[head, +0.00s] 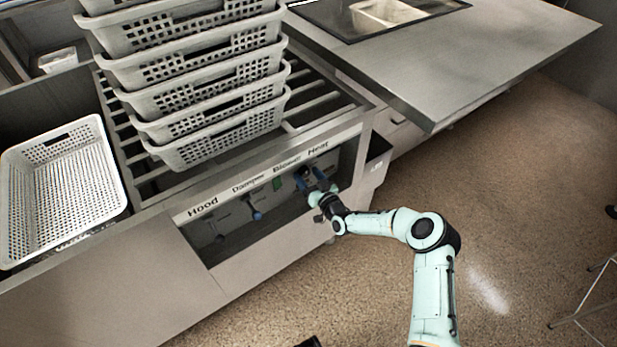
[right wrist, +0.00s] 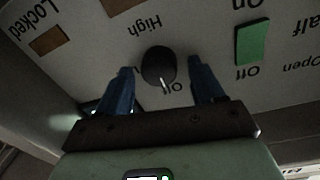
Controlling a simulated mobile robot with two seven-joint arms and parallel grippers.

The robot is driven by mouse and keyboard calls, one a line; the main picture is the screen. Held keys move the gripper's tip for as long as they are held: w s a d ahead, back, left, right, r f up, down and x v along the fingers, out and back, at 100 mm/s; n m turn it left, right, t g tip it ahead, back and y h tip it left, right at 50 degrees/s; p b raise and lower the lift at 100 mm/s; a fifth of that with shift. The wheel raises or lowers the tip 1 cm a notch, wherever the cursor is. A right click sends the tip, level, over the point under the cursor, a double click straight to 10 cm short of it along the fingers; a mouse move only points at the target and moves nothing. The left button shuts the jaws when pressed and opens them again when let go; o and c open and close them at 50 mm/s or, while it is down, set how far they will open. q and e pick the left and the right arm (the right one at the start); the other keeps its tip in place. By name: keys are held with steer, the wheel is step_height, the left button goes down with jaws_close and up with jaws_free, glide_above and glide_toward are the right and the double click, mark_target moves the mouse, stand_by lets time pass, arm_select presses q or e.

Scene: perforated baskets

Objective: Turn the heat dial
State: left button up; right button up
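The heat dial (right wrist: 158,66) is a round black knob with a light pointer mark, on a pale panel in the right wrist view. Upside-down lettering reads "High" above it, and a partly hidden word, seemingly "Off", sits below it near the pointer. My right gripper (right wrist: 161,74) is open, with one blue finger on each side of the dial and visible gaps to it. In the head view my right gripper (head: 310,177) is at the recessed panel below the "Heat" label and hides the dial. My left gripper is not in view.
A green switch (right wrist: 252,42) is beside the dial. The damper handle (head: 256,212) hangs left of my gripper. A counter edge (head: 265,160) overhangs the recess. Stacked white baskets (head: 215,142) and another basket (head: 117,195) stand above. The floor (head: 370,285) in front is open.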

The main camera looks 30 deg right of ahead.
steer(key=c, duration=0.9)
steer(key=shift+c, duration=0.2)
